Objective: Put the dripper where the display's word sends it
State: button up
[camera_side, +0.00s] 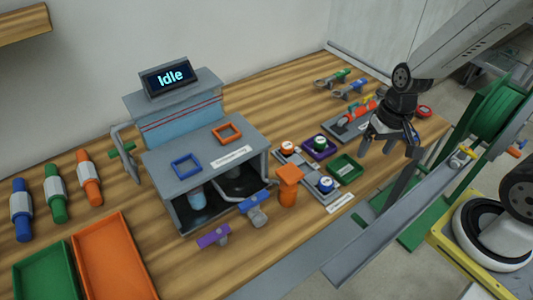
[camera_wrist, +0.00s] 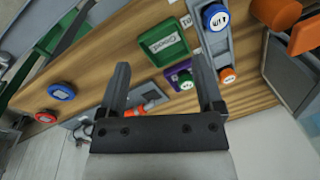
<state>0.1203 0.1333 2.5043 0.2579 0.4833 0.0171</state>
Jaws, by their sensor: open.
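The display (camera_side: 168,77) on the machine reads "Idle". I cannot tell for certain which piece is the dripper; a small red-orange piece (camera_side: 366,108) lies on a grey plate at the back right, and part of it shows between my fingers in the wrist view (camera_wrist: 150,106). My gripper (camera_side: 390,150) is open and empty above the right part of the bench. The fingers (camera_wrist: 163,68) stand wide apart in the wrist view. A green labelled tray (camera_side: 333,166) and a purple labelled tray (camera_side: 311,149) lie left of my gripper.
A blue frame (camera_side: 186,157) and an orange frame (camera_side: 241,132) sit on the machine's top. Blue-capped (camera_side: 326,185) and orange-capped (camera_side: 287,148) round parts stand near the trays. Large green (camera_side: 18,272) and orange (camera_side: 83,238) trays lie front left. A green reel (camera_side: 500,105) stands right.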

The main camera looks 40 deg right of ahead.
jog(key=r+n, duration=0.1)
jog(key=w+n+t, duration=0.1)
jog(key=a+r+n+t+h, duration=0.1)
jog(key=n, duration=0.1)
jog(key=shift+w+r, duration=0.2)
jog(key=shift+r, duration=0.1)
